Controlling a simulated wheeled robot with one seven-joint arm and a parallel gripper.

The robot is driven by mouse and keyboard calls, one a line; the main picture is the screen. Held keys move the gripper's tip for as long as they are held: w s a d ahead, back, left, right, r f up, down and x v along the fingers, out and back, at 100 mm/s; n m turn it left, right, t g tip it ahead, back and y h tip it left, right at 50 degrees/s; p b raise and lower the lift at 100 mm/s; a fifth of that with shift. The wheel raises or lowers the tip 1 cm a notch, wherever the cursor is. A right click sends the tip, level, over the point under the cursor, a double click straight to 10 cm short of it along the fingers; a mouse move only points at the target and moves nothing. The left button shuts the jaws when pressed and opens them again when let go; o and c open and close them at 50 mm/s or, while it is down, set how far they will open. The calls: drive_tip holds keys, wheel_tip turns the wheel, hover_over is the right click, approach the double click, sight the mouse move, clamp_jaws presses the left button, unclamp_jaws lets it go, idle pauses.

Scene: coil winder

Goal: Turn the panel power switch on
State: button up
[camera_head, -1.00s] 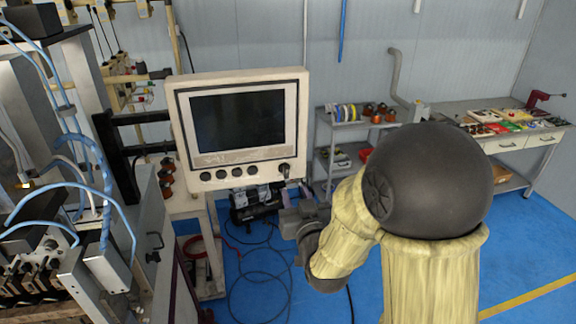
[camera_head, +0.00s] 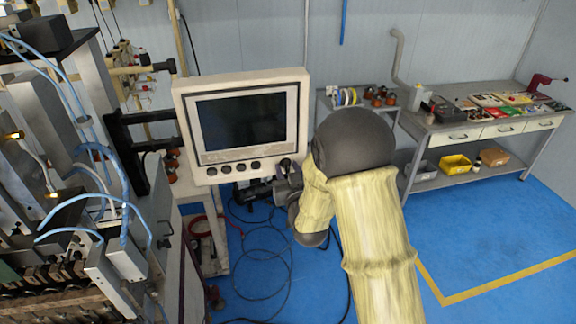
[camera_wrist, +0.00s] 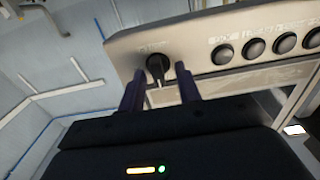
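The control panel (camera_head: 258,170) is a light-framed box with a dark screen (camera_head: 240,120) and a row of round black buttons under it. The power switch (camera_head: 286,163) is a black rotary knob at the panel's lower right corner. In the wrist view the switch (camera_wrist: 157,67) shows between my two fingers, its handle upright in the picture with a pale mark at the lower end. My gripper (camera_wrist: 160,76) is open, one finger on each side of the knob, with small gaps visible. In the head view my arm partly hides the gripper.
Black buttons (camera_wrist: 222,54) run beside the switch in the wrist view. A machine with blue hoses (camera_head: 75,190) stands at the left. A workbench (camera_head: 470,135) with bins stands at the back right. Cables (camera_head: 262,262) lie on the blue floor (camera_head: 500,240).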

drive_tip(key=shift+w+d, duration=0.1)
drive_tip(key=shift+w, duration=0.05)
clamp_jaws()
